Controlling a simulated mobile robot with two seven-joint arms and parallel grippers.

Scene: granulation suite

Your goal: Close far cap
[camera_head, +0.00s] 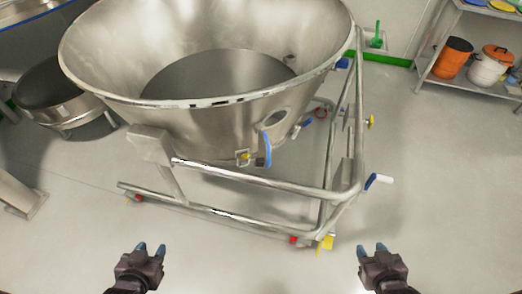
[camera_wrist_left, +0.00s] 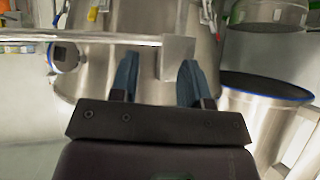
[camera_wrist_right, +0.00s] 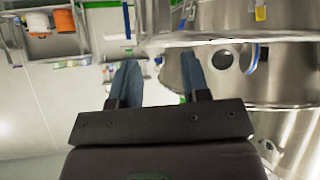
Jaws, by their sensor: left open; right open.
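A large steel conical vessel (camera_head: 205,120) stands in a tubular frame ahead of me. A round port (camera_head: 273,119) shows on its lower wall, with a blue-edged part (camera_head: 267,150) hanging just below it. Another small blue part (camera_head: 302,128) is further round to the right; which one is the far cap I cannot tell. The right wrist view shows a dark round port (camera_wrist_right: 222,59) with a blue-rimmed disc (camera_wrist_right: 249,58) beside it. My left gripper (camera_head: 150,248) and right gripper (camera_head: 371,249) are both open, empty and apart from the vessel.
The frame's front rail (camera_head: 255,181) and lower rail (camera_head: 220,213) lie between my grippers and the vessel. A smaller steel drum (camera_head: 62,108) stands at left. A shelf (camera_head: 470,85) with an orange container (camera_head: 453,58) is at upper right. The floor at right is clear.

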